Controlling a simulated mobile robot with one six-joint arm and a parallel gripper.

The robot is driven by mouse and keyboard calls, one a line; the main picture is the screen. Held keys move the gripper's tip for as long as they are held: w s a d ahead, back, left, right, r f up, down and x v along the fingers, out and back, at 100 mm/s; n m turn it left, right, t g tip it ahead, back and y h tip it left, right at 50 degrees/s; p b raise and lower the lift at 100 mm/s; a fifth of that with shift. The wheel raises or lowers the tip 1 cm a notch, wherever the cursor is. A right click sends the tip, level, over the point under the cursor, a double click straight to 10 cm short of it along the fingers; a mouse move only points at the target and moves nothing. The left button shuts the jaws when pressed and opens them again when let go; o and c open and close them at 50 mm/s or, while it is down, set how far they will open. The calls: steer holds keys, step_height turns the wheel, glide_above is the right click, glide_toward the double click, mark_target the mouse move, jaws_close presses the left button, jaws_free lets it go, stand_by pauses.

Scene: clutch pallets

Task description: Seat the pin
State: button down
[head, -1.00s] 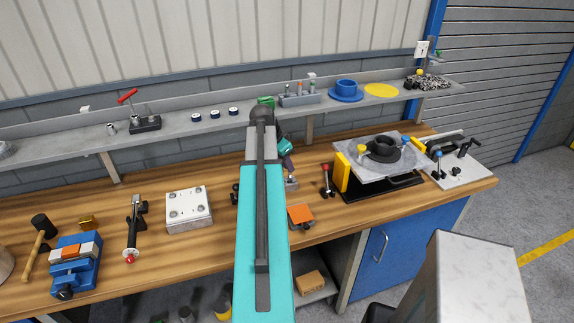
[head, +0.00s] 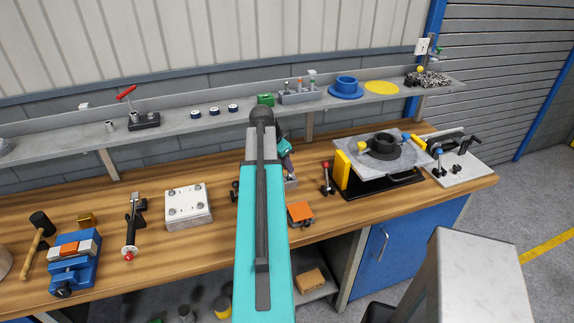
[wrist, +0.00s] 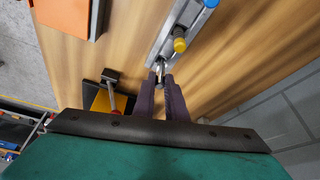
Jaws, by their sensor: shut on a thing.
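In the wrist view my gripper (wrist: 161,80) has its dark fingers close together on a small, shiny metal piece (wrist: 161,68), which looks like the pin. The fingers hide most of it. Its tip is at the near end of a grey metal block (wrist: 172,42) with a yellow knob and a blue knob. I cannot tell whether the pin is in a hole or only against the block. In the head view my teal gripper body (head: 285,147) shows beside my arm, above a small grey block (head: 291,182) on the bench. My arm hides part of this area.
An orange-topped block (head: 300,213) lies close in front. A red-knobbed lever (head: 326,175) and a yellow bar (head: 342,171) beside a grey plate (head: 365,165) stand to the right. A white plate (head: 188,207) is to the left. A shelf (head: 180,128) runs behind.

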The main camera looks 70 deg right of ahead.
steer(key=shift+f+b, duration=0.5)
steer(key=shift+f, duration=0.35)
stand_by(0.3)
stand_by(0.4)
steer(key=c, duration=1.3)
jaws_free()
step_height(320, 180, up, 7)
steer(key=p, duration=0.3)
stand_by(0.9)
